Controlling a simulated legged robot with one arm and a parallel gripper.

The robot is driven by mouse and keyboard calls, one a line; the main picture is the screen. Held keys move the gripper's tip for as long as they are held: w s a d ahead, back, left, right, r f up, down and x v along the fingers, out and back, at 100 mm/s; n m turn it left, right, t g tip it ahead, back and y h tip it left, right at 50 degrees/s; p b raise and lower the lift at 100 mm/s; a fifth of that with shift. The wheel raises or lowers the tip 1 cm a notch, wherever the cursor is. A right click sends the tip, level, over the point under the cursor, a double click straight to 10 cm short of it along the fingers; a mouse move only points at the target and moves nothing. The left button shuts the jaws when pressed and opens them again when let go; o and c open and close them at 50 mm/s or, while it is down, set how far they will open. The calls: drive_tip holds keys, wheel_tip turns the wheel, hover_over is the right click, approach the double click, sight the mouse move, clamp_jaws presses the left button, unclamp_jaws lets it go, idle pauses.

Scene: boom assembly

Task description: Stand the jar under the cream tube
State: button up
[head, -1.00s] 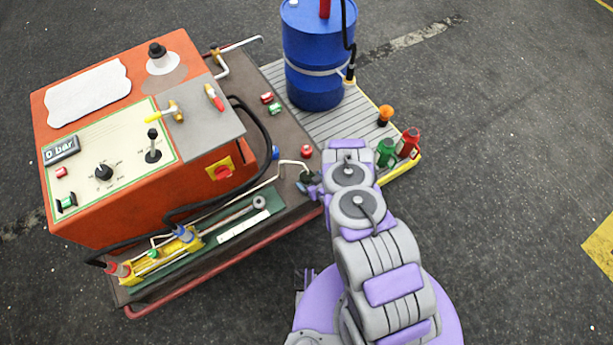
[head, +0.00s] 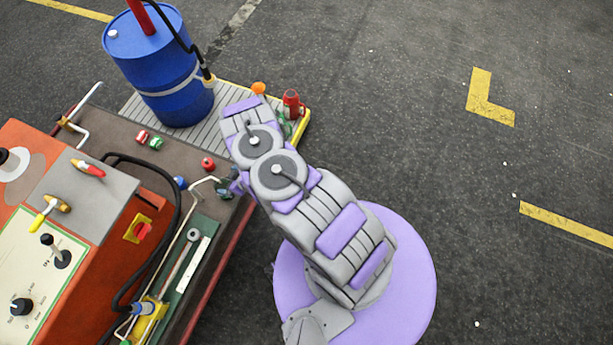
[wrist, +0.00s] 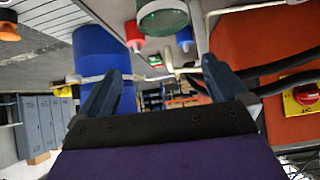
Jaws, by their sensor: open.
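The cream tube (head: 203,181) is a thin bent pipe over the deck of the orange machine, its end close to my gripper in the head view. A pale cream pipe also shows in the wrist view (wrist: 205,40). A round, green-rimmed glass piece (wrist: 163,17), apparently the jar, is cut off by the top edge of the wrist view. It is beyond my fingertips, not between them. A small dark shape (head: 225,189) sits near the tube end in the head view; I cannot tell whether it is the jar. My gripper (wrist: 118,85) is open and empty, mostly hidden by my arm in the head view.
The blue drum (head: 172,95) stands on the ribbed platform behind. Red (head: 292,102), green and orange items stand at its right corner. Small red (head: 208,163) and blue knobs sit near the tube. A black hose (head: 165,170) loops over the deck. Floor on the right is clear.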

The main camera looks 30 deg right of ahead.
drive_tip(key=w+d+r+m+g+h, duration=0.1)
drive_tip(key=w+r+g, duration=0.1)
drive_tip(key=r, duration=1)
drive_tip(key=w+d+r+g+h, duration=0.1)
drive_tip(key=w+r+h, duration=0.1)
drive_tip(key=r, duration=1)
drive_tip(key=s+d+r+m+g, duration=0.1)
drive_tip(key=s+d+r, duration=0.1)
drive_tip(key=r, duration=0.3)
drive_tip(key=s+d+r+g, duration=0.1)
drive_tip(key=s+r, duration=0.2)
drive_tip(key=r, duration=0.2)
drive_tip(key=s+d+r+m+g+h, duration=0.1)
drive_tip(key=s+d+r, duration=0.2)
drive_tip(key=s+r, duration=0.4)
drive_tip(key=s+d+r+m+g+h, duration=0.1)
drive_tip(key=s+d+r, duration=0.1)
drive_tip(key=s+r, duration=0.45)
drive_tip(key=s+d+r+m+g, duration=0.1)
drive_tip(key=s+r, duration=0.3)
drive_tip(key=s, duration=0.7)
drive_tip(key=s+d+r+m+g, duration=0.1)
drive_tip(key=s+r, duration=0.3)
drive_tip(key=s, duration=0.6)
drive_tip(key=shift+s+d+m+g, duration=0.15)
drive_tip(key=shift+s+m+g, duration=0.15)
drive_tip(key=shift+s+g, duration=0.15)
drive_tip(key=shift+w, duration=0.1)
drive_tip(key=shift+c, duration=0.4)
